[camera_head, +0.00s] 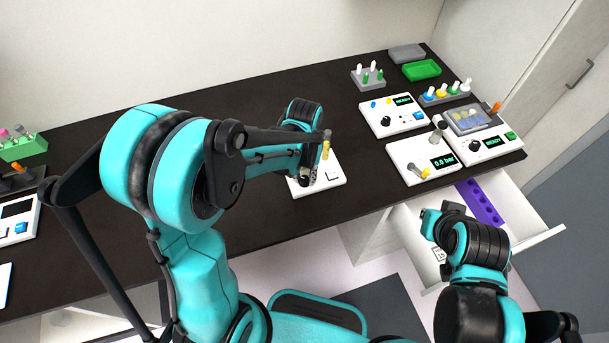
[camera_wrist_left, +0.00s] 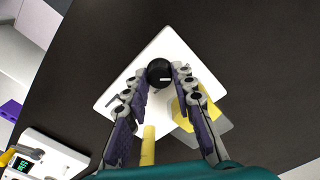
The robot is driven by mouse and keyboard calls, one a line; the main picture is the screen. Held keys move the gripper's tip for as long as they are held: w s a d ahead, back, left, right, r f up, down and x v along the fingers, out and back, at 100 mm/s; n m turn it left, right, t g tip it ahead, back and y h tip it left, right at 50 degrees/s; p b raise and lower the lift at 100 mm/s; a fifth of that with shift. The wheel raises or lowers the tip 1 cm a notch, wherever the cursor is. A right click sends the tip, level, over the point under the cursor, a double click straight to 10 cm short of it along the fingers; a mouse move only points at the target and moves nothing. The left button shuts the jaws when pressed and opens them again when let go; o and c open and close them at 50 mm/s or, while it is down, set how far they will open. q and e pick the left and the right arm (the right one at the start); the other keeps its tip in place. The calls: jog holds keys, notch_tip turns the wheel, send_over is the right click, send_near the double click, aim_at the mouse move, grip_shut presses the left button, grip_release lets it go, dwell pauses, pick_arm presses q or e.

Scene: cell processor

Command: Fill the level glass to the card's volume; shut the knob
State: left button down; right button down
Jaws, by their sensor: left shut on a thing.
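My left gripper (camera_head: 308,178) is at a white base plate (camera_head: 335,183) on the dark bench. In the left wrist view, its fingers (camera_wrist_left: 161,74) are closed on both sides of a round black knob (camera_wrist_left: 159,67) with a white mark. A slim upright column with yellow in it, likely the level glass (camera_head: 326,152), stands on the plate beside the gripper. A yellow part (camera_wrist_left: 185,108) with a grey part below it is partly hidden behind a finger. My right gripper's fingers are not visible.
White instrument boxes stand at right: one reading READY (camera_head: 378,122), one reading 0.0 bar (camera_head: 411,168), another (camera_head: 483,152). A green tray (camera_head: 421,70) and tube racks sit behind. An open drawer (camera_head: 522,240) holds a purple rack (camera_head: 479,202). The bench behind the plate is clear.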

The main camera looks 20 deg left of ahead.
pick_arm(q)
jog(key=c, duration=1.5)
grip_release()
jog(key=shift+c, duration=0.2)
notch_tip(320, 180, up, 12)
jog(key=t+b, duration=0.6)
jog(key=t, duration=0.1)
send_near(302, 180)
jog(key=s+a, duration=0.4)
jog(key=shift+r, duration=0.3)
